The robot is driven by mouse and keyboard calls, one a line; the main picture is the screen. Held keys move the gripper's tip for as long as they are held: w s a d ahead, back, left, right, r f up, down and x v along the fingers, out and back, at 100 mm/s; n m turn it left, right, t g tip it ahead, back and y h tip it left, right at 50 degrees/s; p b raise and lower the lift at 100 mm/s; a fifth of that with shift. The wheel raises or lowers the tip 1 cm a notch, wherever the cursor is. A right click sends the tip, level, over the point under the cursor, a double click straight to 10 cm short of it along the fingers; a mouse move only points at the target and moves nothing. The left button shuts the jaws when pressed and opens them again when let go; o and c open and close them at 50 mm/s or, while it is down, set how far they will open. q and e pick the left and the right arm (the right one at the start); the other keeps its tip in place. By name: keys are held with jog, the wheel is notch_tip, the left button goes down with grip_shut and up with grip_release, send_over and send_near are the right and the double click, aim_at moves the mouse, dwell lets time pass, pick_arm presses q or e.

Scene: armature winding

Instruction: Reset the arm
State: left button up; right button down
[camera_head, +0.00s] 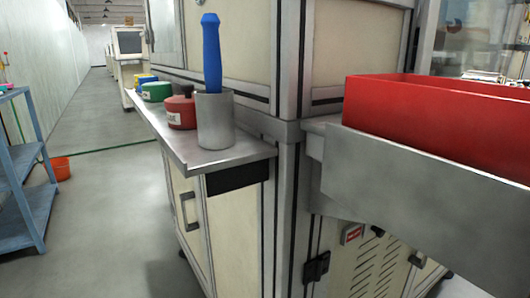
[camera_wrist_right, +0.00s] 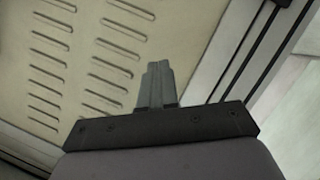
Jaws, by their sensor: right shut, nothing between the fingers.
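My right gripper (camera_wrist_right: 157,85) shows in the right wrist view with its two fingers together. Nothing is held between them. It is in front of a cream cabinet panel (camera_wrist_right: 75,50) with rows of vent slots. Neither arm shows in the head view, and my left gripper is in no view.
A metal shelf (camera_head: 233,155) holds a grey cup (camera_head: 215,125) with a blue-handled tool (camera_head: 211,50), and red (camera_head: 180,112), green (camera_head: 155,91) and other containers. A red bin (camera_head: 440,115) sits at right. A blue rack (camera_head: 25,180) and orange bucket (camera_head: 59,169) stand left. The aisle floor is clear.

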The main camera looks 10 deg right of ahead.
jog(key=s+a+r+m+g+y, duration=0.1)
jog(key=s+a+r+m, duration=0.2)
jog(key=s+a, duration=0.35)
jog(key=s+a+r+m+g+y, duration=0.1)
jog(key=s+a+r+m+g, duration=0.2)
jog(key=a, duration=0.7)
pick_arm(q)
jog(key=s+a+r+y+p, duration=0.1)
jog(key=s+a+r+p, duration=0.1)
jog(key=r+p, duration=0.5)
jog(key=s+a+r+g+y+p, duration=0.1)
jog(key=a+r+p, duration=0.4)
jog(key=p, duration=1.5)
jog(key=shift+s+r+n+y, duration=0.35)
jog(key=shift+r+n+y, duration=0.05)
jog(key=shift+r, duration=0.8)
pick_arm(e)
jog(key=s+d+r+h, duration=0.1)
jog(key=s+d+r, duration=0.1)
jog(key=r, duration=0.5)
jog(key=s+d+r+h, duration=0.1)
jog(key=s+d+r, duration=0.2)
jog(key=d+r, duration=0.2)
jog(key=shift+s+d+r+m+h, duration=0.15)
jog(key=shift+r+m+h, duration=0.2)
jog(key=shift+r, duration=0.65)
